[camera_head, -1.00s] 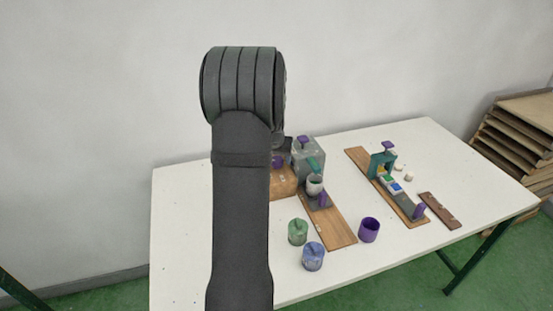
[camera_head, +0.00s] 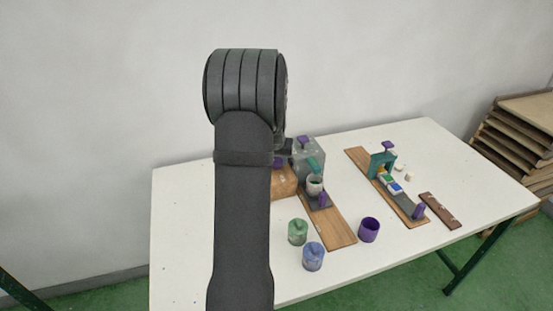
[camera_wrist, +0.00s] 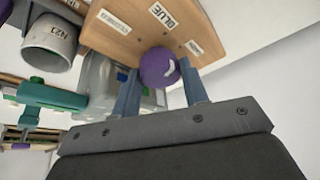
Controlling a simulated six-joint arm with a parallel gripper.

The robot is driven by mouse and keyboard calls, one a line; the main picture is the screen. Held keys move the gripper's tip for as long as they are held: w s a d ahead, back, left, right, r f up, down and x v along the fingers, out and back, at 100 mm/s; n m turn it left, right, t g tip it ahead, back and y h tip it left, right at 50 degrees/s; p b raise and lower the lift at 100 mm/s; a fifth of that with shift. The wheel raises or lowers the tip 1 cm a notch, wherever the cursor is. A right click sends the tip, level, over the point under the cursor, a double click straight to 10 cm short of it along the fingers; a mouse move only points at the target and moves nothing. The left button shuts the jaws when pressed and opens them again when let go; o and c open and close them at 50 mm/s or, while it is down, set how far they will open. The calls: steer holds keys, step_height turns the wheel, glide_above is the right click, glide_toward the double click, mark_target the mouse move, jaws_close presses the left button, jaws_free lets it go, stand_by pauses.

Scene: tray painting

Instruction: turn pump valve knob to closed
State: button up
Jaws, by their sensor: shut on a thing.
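The purple valve knob (camera_wrist: 160,66) with a white mark sits on the face of a wooden block (camera_wrist: 130,38). My gripper (camera_wrist: 159,72) has one finger on each side of the knob and is shut on it. A label on the block reads "BLUE"; the other labels are too small to read surely. In the head view the knob (camera_head: 278,162) shows only partly beside my arm, and the wooden block (camera_head: 284,183) is partly hidden by it. I cannot tell from the mark which setting the knob is at.
Beside the block stands a grey box (camera_head: 309,150) with a teal spout (camera_head: 316,163) and a grey cup (camera_head: 315,185) below it. Green (camera_head: 298,232), blue (camera_head: 313,257) and purple (camera_head: 369,230) containers stand in front. The table's left part is clear.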

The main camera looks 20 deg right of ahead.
steer(key=n+y, duration=0.1)
steer(key=n, duration=0.1)
steer(key=n+y, duration=0.1)
steer(key=n, duration=0.4)
steer(key=shift+d+t+y, duration=0.25)
steer(key=shift+t+y, duration=0.05)
steer(key=shift+y, duration=0.1)
steer(key=n+y, duration=0.1)
steer(key=n, duration=0.2)
steer(key=shift+n, duration=0.3)
steer(key=shift+d+n+g+y, duration=0.1)
steer(key=shift+n+g+y, duration=0.25)
steer(key=shift+n, duration=0.6)
steer(key=shift+d+n+g+y, duration=0.1)
steer(key=shift+n+g+y, duration=0.25)
steer(key=shift+n, duration=0.6)
steer(key=o, duration=1)
steer(key=shift+c, duration=0.2)
steer(key=shift+a, duration=0.1)
steer(key=v, duration=1.7)
steer(key=shift+d+r, duration=0.15)
steer(key=shift+d, duration=0.1)
